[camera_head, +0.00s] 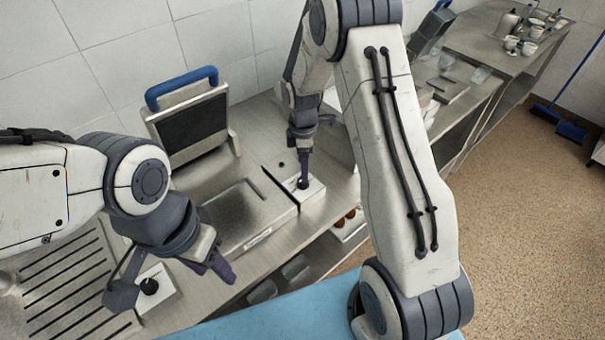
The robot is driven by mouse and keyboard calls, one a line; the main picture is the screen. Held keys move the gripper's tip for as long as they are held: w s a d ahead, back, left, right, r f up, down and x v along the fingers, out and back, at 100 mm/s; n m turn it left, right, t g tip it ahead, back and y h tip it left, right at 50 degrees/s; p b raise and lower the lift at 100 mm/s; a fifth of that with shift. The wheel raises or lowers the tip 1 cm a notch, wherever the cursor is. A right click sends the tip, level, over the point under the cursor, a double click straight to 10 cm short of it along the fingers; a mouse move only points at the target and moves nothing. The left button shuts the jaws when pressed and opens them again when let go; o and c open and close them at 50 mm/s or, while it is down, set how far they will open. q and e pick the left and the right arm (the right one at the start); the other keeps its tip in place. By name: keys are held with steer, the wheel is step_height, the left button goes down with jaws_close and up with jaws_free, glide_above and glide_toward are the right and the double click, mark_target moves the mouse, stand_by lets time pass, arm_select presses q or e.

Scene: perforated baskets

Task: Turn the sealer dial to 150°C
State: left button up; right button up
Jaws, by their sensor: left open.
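The sealer has a raised lid (193,122) with a blue handle (181,88) and a flat metal base plate (246,222). A white control box (314,191) stands at the base's right side. My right gripper (303,181) points down onto this box; its narrow tip covers the spot, so I cannot tell a dial from the fingertips there. My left gripper (168,281) is open, with its fingers spread. Another white box with a round black dial (149,286) shows between and below those fingers; contact cannot be told. No temperature marks are readable.
A slotted metal drainer (68,288) lies at the lower left. A blue surface (285,318) is at the front edge. Counters with cups (512,43) run to the back right. The brown floor (520,220) at right is clear except for a blue broom (560,122).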

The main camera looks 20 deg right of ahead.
step_height(320, 180, down, 6)
steer(key=shift+p, duration=0.75)
jaws_close()
